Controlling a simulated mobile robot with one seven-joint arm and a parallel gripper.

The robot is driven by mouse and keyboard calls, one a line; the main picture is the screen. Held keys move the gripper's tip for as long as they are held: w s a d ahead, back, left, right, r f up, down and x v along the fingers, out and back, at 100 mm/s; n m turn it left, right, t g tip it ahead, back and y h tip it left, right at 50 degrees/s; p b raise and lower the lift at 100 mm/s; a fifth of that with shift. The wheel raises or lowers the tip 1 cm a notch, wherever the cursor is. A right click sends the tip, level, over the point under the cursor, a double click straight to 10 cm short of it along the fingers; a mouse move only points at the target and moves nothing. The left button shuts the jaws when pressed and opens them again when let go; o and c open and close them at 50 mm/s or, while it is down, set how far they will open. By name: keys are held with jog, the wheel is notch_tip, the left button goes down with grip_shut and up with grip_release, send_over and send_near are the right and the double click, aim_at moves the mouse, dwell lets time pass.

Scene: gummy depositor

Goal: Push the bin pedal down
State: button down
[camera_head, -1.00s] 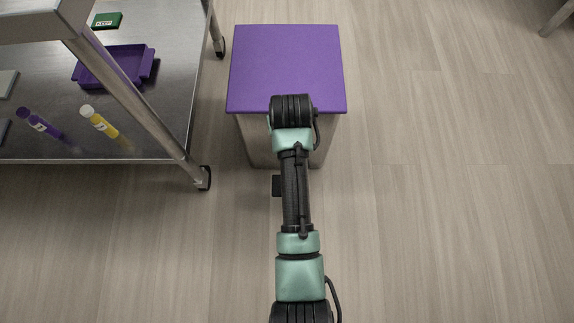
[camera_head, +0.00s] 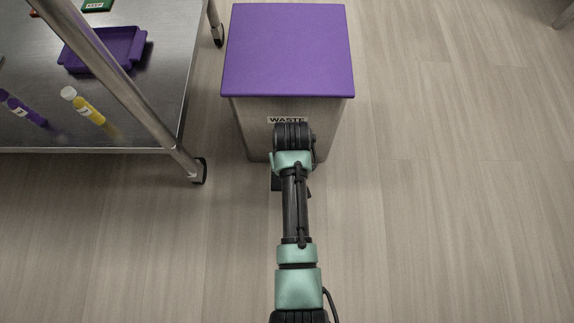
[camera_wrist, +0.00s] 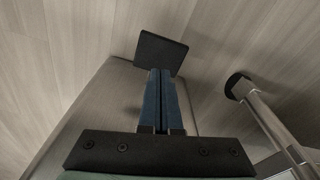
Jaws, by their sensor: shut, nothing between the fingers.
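The waste bin has a shut purple lid (camera_head: 288,52) and a grey body (camera_head: 250,124) with a WASTE label, partly covered by my arm. Its black pedal (camera_head: 276,184) shows low at the front, mostly behind my arm. In the wrist view the pedal (camera_wrist: 160,54) is a dark plate at the foot of the bin body (camera_wrist: 100,98). My gripper (camera_wrist: 161,72) is shut and empty, its blue fingers together and pointing at the pedal. The tips overlap the pedal's near edge in the picture; I cannot tell if they touch. The head view hides the gripper.
A steel cart (camera_head: 160,120) stands left of the bin, its caster (camera_head: 200,172) near the bin's side; its leg also shows in the wrist view (camera_wrist: 268,120). A purple tray (camera_head: 105,48) and tubes lie on its shelf. Floor to the right is clear.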

jog(key=shift+w+a+f+b, duration=0.1)
jog(key=shift+w+f+b, duration=0.1)
jog(key=shift+f+b, duration=1.8)
jog(key=shift+w+f+b, duration=0.15)
jog(key=shift+f+b, duration=1.35)
jog(key=shift+b, duration=0.95)
notch_tip(320, 180, down, 4)
jog(key=shift+b, duration=1)
jog(key=shift+w+r, duration=0.1)
jog(key=shift+r, duration=0.2)
jog(key=shift+r+p, duration=0.15)
jog(key=shift+p, duration=0.35)
jog(key=p, duration=0.1)
jog(key=s+r+p, duration=0.1)
jog(key=s+p, duration=0.1)
jog(key=shift+s+d+r+p, duration=0.15)
jog(key=shift+s+d+p, duration=0.1)
jog(key=shift+p, duration=0.15)
jog(key=shift+s+d+f, duration=0.15)
jog(key=shift+s+f, duration=0.15)
jog(key=shift+r, duration=0.1)
